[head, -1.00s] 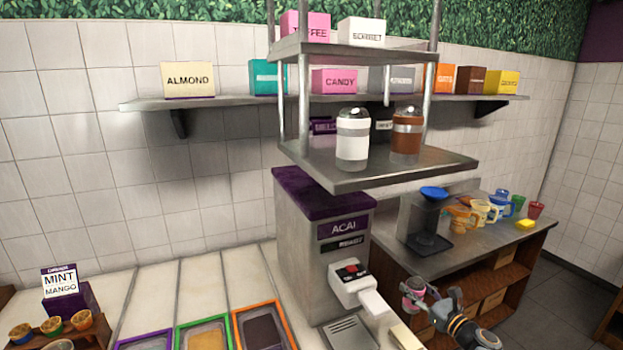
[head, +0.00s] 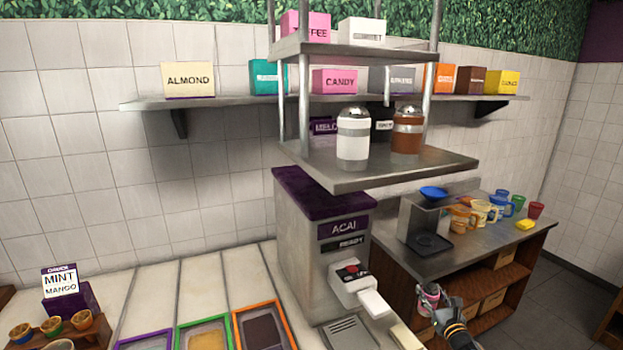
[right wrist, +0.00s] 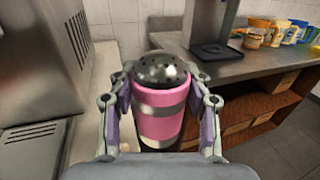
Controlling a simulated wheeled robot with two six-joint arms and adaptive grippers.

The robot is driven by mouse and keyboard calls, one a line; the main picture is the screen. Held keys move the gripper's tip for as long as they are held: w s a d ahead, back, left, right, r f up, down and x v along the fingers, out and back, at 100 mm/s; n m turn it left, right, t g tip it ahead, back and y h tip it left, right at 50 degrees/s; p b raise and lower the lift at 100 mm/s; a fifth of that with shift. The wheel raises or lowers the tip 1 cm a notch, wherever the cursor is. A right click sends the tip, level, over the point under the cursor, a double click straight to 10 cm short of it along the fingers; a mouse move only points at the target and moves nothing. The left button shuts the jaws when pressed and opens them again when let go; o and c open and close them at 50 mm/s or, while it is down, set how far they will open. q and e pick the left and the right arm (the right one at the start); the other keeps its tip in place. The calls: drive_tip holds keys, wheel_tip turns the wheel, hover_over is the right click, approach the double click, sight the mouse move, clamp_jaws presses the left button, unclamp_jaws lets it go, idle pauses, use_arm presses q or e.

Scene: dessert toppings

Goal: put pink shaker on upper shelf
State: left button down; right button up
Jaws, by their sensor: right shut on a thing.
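The pink shaker (right wrist: 162,122) has a dark perforated metal dome lid and a silver band. My right gripper (right wrist: 160,108) is shut around its sides and holds it upright. In the head view the pink shaker (head: 429,296) is small, in my right gripper (head: 437,304), right of the acai machine and in front of the side counter. The hanging shelf unit (head: 400,172) has a lower level holding a white shaker (head: 353,140) and a brown shaker (head: 407,135). Its upper level (head: 350,52) holds a pink box and a white box. My left gripper is not in view.
The acai machine (head: 305,240) stands below the shelf unit. A side counter (head: 480,244) carries a grinder-like device (head: 425,225), several mugs and a yellow sponge (head: 525,225). A wall shelf (head: 225,101) with several boxes runs behind. The lower level has bare room right of the brown shaker.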

drive_tip(key=d+r+m+h, duration=0.1)
drive_tip(key=d+m+h, duration=0.1)
drive_tip(key=d+h, duration=0.35)
drive_tip(key=s+a+f+n+y, duration=0.1)
drive_tip(key=s+a+f+y, duration=0.2)
drive_tip(key=a, duration=0.6)
drive_tip(key=s+a+n+y, duration=0.1)
drive_tip(key=s+a+y, duration=0.1)
drive_tip(key=s+a, duration=0.45)
drive_tip(key=s+a+r, duration=0.4)
drive_tip(key=s+a, duration=0.1)
drive_tip(key=s, duration=0.2)
drive_tip(key=s+a+r, duration=0.4)
drive_tip(key=s, duration=0.3)
wheel_tip(320, 180, down, 9)
drive_tip(key=s+b, duration=0.2)
drive_tip(key=b, duration=0.4)
drive_tip(key=shift+s+f+m+h, duration=0.15)
drive_tip(key=shift+s+m+h, duration=0.15)
drive_tip(key=shift+m+h, duration=0.1)
